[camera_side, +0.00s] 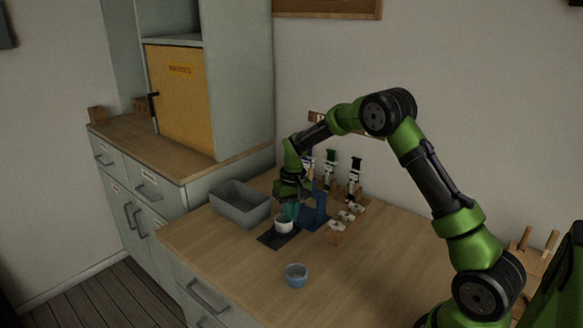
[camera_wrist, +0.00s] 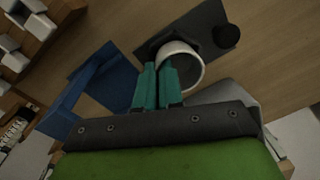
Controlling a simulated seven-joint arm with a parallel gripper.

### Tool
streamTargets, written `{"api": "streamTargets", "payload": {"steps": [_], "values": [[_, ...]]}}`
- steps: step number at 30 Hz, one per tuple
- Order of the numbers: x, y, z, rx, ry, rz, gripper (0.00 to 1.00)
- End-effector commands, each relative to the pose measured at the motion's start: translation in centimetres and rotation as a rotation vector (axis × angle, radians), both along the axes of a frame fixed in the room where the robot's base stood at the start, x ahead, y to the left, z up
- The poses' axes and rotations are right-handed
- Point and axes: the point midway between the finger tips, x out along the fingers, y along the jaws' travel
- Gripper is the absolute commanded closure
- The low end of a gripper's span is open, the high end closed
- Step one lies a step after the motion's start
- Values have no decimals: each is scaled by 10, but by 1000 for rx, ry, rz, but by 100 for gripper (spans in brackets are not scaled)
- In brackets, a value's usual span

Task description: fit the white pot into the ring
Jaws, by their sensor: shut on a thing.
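The white pot (camera_side: 284,225) is at the dark plate (camera_side: 268,239) on the worktop. In the wrist view the white pot (camera_wrist: 197,78) shows its round rim and dark inside. My gripper (camera_side: 290,209) is above it, its teal fingers (camera_wrist: 160,84) shut on the near side of the pot's wall. The dark plate (camera_wrist: 207,17) lies beyond the pot and carries a short black round piece (camera_wrist: 228,36). A dark raised shape shows beside the pot's far edge; I cannot tell whether it is the ring, or whether the pot sits in it.
A blue stand (camera_side: 317,212) is close to the right of my gripper. A grey bin (camera_side: 240,204) stands to the left. A small blue cup (camera_side: 296,275) is in front. A wooden rack with white pieces (camera_side: 349,213) is at the right. The front right worktop is clear.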

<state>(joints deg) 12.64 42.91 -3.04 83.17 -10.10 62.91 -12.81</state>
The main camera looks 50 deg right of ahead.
Motion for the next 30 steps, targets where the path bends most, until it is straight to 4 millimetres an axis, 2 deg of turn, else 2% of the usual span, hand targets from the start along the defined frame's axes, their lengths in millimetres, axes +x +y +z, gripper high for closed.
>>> {"api": "streamTargets", "payload": {"steps": [30], "values": [[0,0,-5,0,1,0,100]]}}
